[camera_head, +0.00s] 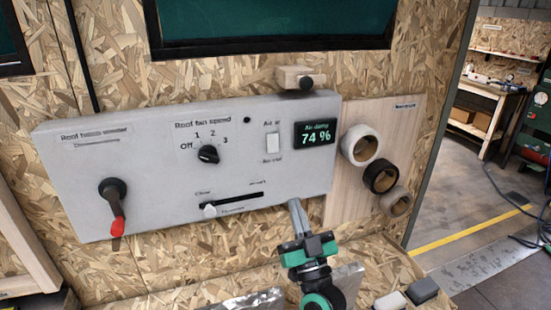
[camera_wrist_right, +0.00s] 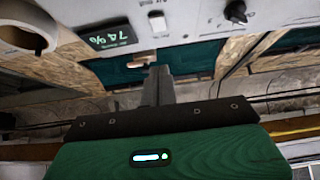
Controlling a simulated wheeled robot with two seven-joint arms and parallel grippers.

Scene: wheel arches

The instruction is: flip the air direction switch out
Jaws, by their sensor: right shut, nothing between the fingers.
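The air direction switch is a white rocker (camera_head: 272,144) on the grey control panel (camera_head: 245,185), between small labels above and below it, left of the display. It also shows in the right wrist view (camera_wrist_right: 157,22), at the top. Which way it is tipped I cannot tell. My right gripper (camera_head: 294,204) is shut and empty, its fingertips in front of the panel's lower right part, below the switch and apart from it. The shut fingers show in the right wrist view (camera_wrist_right: 157,75), pointing up the picture. My left gripper is not in view.
The panel also has a display (camera_head: 314,134) reading 74 %, a black fan knob (camera_head: 208,154), a slider (camera_head: 210,211) and a red-handled lever (camera_head: 117,226). Tape rolls (camera_head: 360,145) hang at right. Two small blocks (camera_head: 422,290) lie on the bench at lower right.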

